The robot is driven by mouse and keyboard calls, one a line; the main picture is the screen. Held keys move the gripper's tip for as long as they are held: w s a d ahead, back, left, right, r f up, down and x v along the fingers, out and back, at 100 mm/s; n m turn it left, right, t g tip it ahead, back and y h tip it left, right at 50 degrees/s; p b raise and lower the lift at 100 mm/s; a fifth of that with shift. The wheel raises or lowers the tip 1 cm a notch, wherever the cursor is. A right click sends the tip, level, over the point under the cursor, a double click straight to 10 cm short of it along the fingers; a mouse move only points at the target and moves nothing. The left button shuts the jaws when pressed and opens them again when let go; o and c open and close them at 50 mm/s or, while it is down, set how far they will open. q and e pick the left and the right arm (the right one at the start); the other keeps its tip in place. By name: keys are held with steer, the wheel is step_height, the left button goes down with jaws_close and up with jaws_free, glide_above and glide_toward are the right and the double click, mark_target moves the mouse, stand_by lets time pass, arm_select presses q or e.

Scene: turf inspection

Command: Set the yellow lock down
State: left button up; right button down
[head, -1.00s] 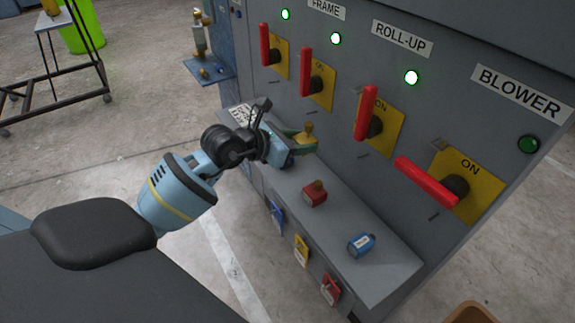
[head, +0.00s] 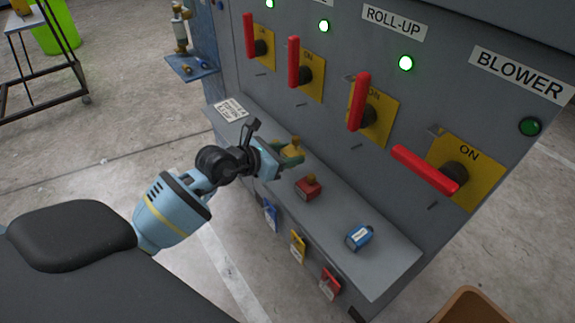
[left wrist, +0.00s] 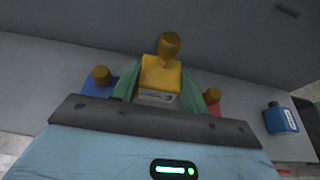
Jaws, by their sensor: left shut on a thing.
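The yellow lock (head: 292,148), with a brass-coloured knob on top, is between the green fingers of my left gripper (head: 283,158) over the grey shelf (head: 383,268). In the left wrist view the yellow lock (left wrist: 160,75) stands upright between both fingers (left wrist: 158,92), which are shut on it. Its underside is hidden, so I cannot tell whether it touches the shelf. A red lock (head: 308,189) sits on the shelf close to its right. My right gripper is not in view.
In the left wrist view another blue lock (left wrist: 97,86) is partly hidden left of the fingers. The panel with red handles (head: 425,170) rises behind the shelf. Shelf space shows between the red and blue locks.

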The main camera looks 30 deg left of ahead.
mark_target(287, 174)
arm_select(q)
steer(key=shift+f+b, duration=0.4)
steer(key=shift+f, duration=1.5)
steer(key=shift+f, duration=0.2)
steer(key=o, duration=0.7)
steer(key=shift+r, duration=0.2)
steer(key=p+v, duration=0.1)
steer(key=v, duration=1.1)
